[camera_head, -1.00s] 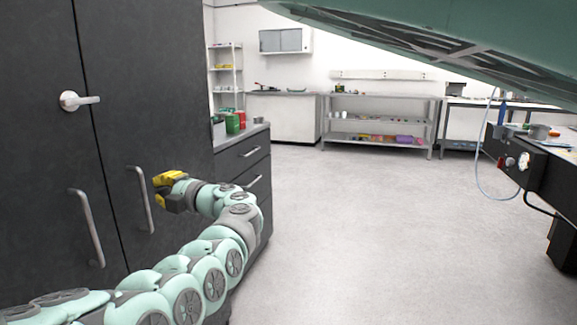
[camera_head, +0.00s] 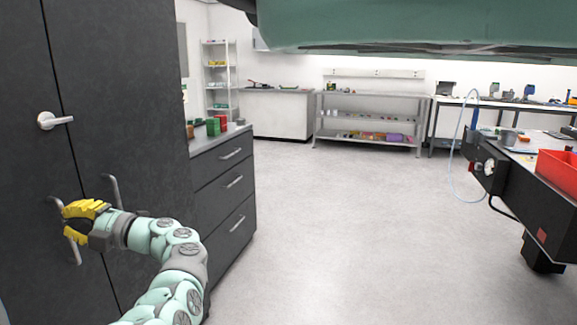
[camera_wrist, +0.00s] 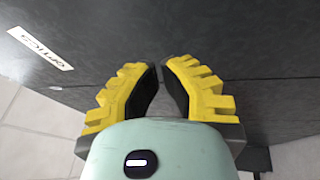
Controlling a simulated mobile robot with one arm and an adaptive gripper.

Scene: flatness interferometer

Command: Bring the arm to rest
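My arm reaches up from the bottom left in the head view, bent, with my gripper (camera_head: 67,221) at its end pointing left. The yellow fingers stand apart with nothing between them. The gripper is in front of the dark cabinet (camera_head: 120,100), overlapping one of its long door handles (camera_head: 76,254); I cannot tell whether they touch. In the wrist view my gripper (camera_wrist: 161,72) shows two yellow fingers with dark pads, leaning toward each other with a narrow gap at the tips. A dark panel with a white "OPTICA" label (camera_wrist: 40,48) lies beyond them.
A dark drawer unit (camera_head: 228,195) with small coloured boxes on top stands beside the cabinet. A dark bench with a red bin (camera_head: 558,170) is at the right. A metal shelf table (camera_head: 370,118) stands at the back. The grey floor (camera_head: 350,230) between is clear.

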